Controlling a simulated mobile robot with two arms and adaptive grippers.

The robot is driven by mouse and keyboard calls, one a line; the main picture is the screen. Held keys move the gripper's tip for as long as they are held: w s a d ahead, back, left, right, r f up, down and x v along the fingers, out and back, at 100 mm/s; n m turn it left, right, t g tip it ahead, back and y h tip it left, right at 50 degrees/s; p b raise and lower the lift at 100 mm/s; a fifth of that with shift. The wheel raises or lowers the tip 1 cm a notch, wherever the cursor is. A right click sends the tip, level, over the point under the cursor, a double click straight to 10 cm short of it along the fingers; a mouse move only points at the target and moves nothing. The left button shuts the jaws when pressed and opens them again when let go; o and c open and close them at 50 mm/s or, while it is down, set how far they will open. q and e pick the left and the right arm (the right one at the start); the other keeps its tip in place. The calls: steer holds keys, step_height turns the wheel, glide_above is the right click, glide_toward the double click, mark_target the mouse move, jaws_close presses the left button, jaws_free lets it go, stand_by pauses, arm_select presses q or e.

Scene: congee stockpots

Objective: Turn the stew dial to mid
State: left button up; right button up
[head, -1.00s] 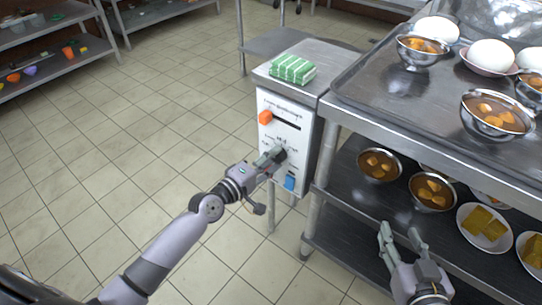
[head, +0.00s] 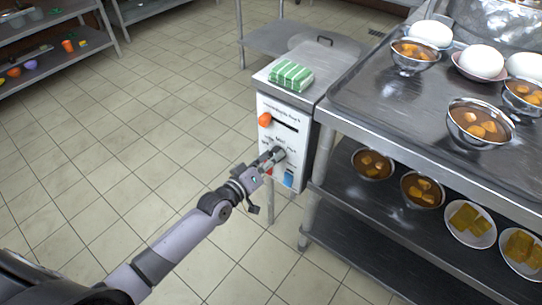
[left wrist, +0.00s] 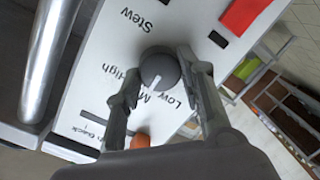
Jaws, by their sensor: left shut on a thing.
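The stew dial (left wrist: 157,68) is a round dark grey knob on the front of a white control panel (left wrist: 88,75). In the left wrist view its white pointer line slants down and left, toward the partly hidden label beginning with M, between "Low" and "High". "Stew" is printed beyond it. My left gripper (left wrist: 161,66) is shut on the dial, one finger on each side. In the head view my left gripper (head: 274,156) reaches the panel from the left and mostly hides the dial. My right gripper is out of view.
An orange knob (head: 265,119) sits beside a slot above the dial. A blue part (head: 288,177) is below. A green-striped stack (head: 291,75) lies on the box top. A steel table (head: 385,120) with bowls stands close right. Open floor lies left.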

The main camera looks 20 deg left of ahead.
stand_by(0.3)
arm_select(q)
steer(key=o, duration=1.1)
steer(key=shift+o, duration=0.2)
steer(key=v, duration=1.2)
